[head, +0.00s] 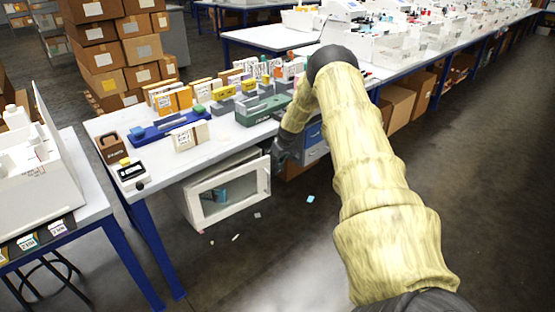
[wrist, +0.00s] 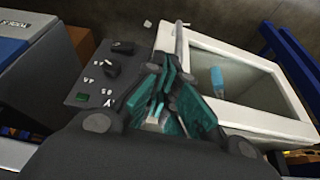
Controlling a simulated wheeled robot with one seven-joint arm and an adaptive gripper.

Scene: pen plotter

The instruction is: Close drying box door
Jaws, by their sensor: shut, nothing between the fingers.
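The drying box (head: 222,170) is under the white table, its white-framed window door (head: 231,215) facing the aisle. In the wrist view the door (wrist: 262,125) fills the right side, with a grey bar handle (wrist: 179,45) on its left edge and a blue item behind the window. A dark control panel (wrist: 95,80) with knobs and a green switch is left of the door. My gripper (wrist: 165,98), with teal finger pads, is shut and empty in front of the panel and the door's handle edge. Contact and the door's exact gap cannot be told.
The table (head: 215,145) above carries racks, boxes and a blue tray. Its blue leg (head: 153,235) stands left of the drying box. Cardboard boxes (head: 395,100) are under the bench at right. Small scraps (head: 310,199) lie on the floor, which is otherwise open in front.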

